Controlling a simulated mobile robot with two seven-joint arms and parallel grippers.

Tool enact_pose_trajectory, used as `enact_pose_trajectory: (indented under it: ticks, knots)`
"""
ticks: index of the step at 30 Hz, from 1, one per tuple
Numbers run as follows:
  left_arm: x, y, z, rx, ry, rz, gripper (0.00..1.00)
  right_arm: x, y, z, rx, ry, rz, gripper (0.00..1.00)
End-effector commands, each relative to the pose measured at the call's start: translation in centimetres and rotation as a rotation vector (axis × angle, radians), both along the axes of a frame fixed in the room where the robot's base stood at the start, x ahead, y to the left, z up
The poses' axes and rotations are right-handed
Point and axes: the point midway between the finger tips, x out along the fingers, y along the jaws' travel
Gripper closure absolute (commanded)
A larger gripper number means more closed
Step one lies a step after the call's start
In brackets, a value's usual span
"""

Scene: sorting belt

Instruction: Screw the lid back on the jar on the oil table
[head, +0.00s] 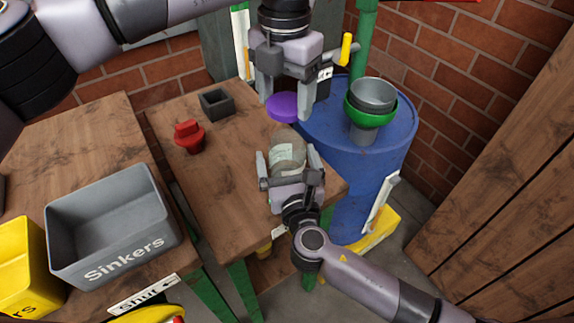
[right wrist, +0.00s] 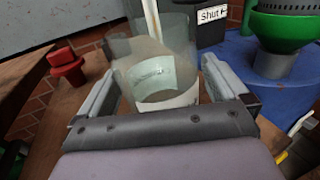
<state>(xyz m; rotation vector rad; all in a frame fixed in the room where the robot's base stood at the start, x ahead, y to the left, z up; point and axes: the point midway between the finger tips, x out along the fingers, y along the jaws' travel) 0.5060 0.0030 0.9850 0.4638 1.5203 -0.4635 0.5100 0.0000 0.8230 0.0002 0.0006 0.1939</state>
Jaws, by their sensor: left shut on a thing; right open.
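The jar (head: 287,148) is clear glass with a pale label and stands near the right end of the wooden oil table (head: 225,165). The purple lid (head: 283,107) is between the fingers of my left gripper (head: 286,104), which is shut on it. It appears above and behind the jar's top, apart from it. My right gripper (head: 288,156) is open, with a finger on each side of the jar. The right wrist view shows the jar (right wrist: 165,75) between the spread fingers; I cannot tell whether either touches it.
A red stopper-like piece (head: 188,136) and a small dark square box (head: 216,102) sit on the table's left part. A blue drum (head: 385,150) with a green funnel (head: 370,112) stands right. A grey Sinkers bin (head: 112,225) is on the left table.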

Motion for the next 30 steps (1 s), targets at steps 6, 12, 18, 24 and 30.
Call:
enact_pose_trajectory:
  ticks: [6, 12, 18, 24, 30]
  knots:
    - [0.0, 0.0, 0.0, 0.000, 0.000, 0.000, 0.59, 0.0, 0.0, 0.0, 0.000, 0.000, 0.000, 0.55]
    - [0.0, 0.0, -0.4, 0.001, 0.001, 0.000, 0.59, 0.0, 0.0, 0.0, 0.000, 0.000, 0.000, 0.76]
    - [-0.1, 0.0, -3.0, 0.000, 0.004, -0.001, 0.59, 0.0, 0.0, 0.0, -0.001, 0.000, 0.000, 0.76]
    - [0.0, 0.0, -5.1, 0.000, 0.002, 0.000, 0.59, 0.0, 0.0, 0.0, -0.001, 0.000, 0.000, 0.76]
    - [0.0, 0.0, -5.0, 0.001, 0.001, 0.000, 0.59, 0.0, 0.0, 0.0, -0.001, 0.000, 0.000, 0.76]
